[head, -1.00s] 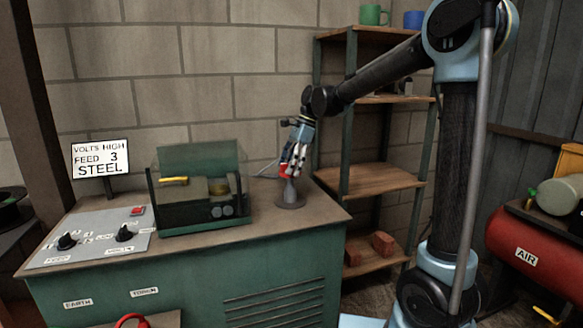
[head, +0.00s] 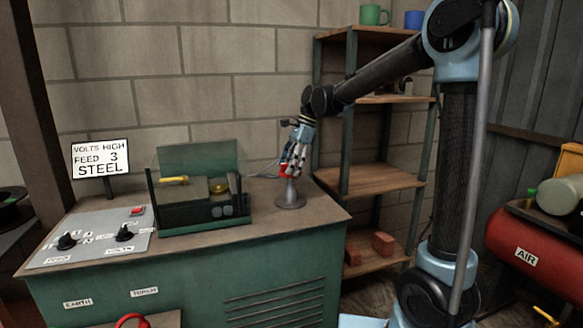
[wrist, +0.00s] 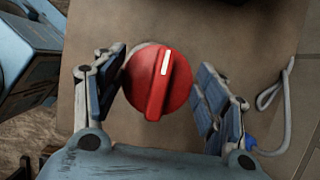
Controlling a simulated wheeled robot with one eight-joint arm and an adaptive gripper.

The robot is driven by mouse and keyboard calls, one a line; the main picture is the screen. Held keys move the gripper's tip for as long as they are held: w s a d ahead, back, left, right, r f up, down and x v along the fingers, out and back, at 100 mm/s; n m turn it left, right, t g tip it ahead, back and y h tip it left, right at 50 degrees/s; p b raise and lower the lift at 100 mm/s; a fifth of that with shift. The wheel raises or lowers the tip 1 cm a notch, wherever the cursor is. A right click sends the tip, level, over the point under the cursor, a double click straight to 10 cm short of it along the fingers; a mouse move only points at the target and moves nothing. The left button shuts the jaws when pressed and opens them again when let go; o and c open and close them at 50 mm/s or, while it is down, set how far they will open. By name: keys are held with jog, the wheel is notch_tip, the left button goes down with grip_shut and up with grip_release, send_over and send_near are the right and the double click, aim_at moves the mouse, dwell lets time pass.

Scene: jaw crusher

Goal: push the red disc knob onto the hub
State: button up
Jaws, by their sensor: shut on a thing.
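The red disc knob (wrist: 158,82) has a raised grip bar with a white mark and sits between my finger pads in the wrist view. My gripper (wrist: 161,72) is shut on it from both sides. In the head view, the knob (head: 284,170) shows partly behind my gripper (head: 290,168), above a grey pedestal (head: 290,197) with a flared base on the bench. A pale rim peeks out behind the knob in the wrist view. I cannot tell whether the knob touches the pedestal. I cannot make out a bare hub.
Left of the pedestal stands a green machine (head: 203,208) with a raised see-through cover. A grey panel (head: 95,225) with two black dials lies at the bench's left, beneath a sign (head: 101,158). A pale cable (wrist: 285,100) lies right of my gripper. Shelves (head: 370,180) stand to the right.

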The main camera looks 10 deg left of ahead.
jog(key=shift+f, duration=0.45)
jog(key=o, duration=1.1)
jog(key=shift+c, duration=0.2)
jog(key=v, duration=1.2)
jog(key=shift+f, duration=0.1)
